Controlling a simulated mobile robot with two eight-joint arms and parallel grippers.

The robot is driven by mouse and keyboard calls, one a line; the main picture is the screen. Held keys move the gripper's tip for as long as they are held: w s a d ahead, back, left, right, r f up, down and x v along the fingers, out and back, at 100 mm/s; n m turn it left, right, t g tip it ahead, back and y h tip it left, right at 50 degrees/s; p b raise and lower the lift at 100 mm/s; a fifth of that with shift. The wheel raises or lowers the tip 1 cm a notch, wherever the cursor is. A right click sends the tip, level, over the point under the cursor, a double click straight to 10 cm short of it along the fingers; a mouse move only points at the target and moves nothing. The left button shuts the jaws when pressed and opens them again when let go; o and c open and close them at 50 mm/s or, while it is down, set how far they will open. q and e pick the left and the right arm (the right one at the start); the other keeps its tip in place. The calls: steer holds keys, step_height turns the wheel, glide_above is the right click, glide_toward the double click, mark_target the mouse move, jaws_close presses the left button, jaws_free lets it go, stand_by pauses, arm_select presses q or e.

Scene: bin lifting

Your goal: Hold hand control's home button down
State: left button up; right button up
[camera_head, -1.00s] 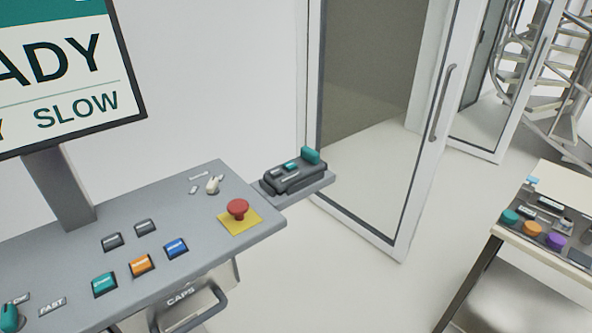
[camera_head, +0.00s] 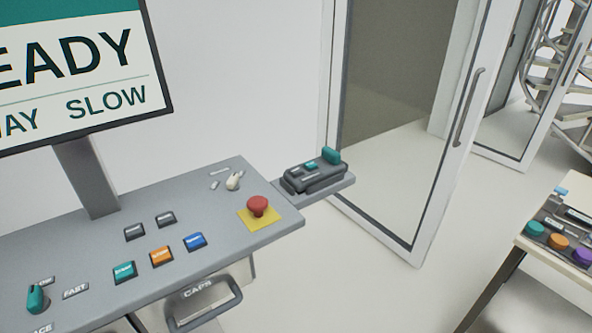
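The hand control (camera_head: 316,177) is a dark grey box with small buttons on its top and a teal part at its right end. It rests on a small grey shelf (camera_head: 345,184) at the right end of the console. The labels on its buttons are too small to read, so I cannot tell which is the home button. Neither of my grippers is in view.
The grey console (camera_head: 120,213) carries a red mushroom button (camera_head: 257,205) on a yellow plate and several coloured buttons. A screen (camera_head: 80,70) reading "SLOW" stands above it. A glass door (camera_head: 400,120) is behind the shelf. A table (camera_head: 556,250) stands at the right; floor between is clear.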

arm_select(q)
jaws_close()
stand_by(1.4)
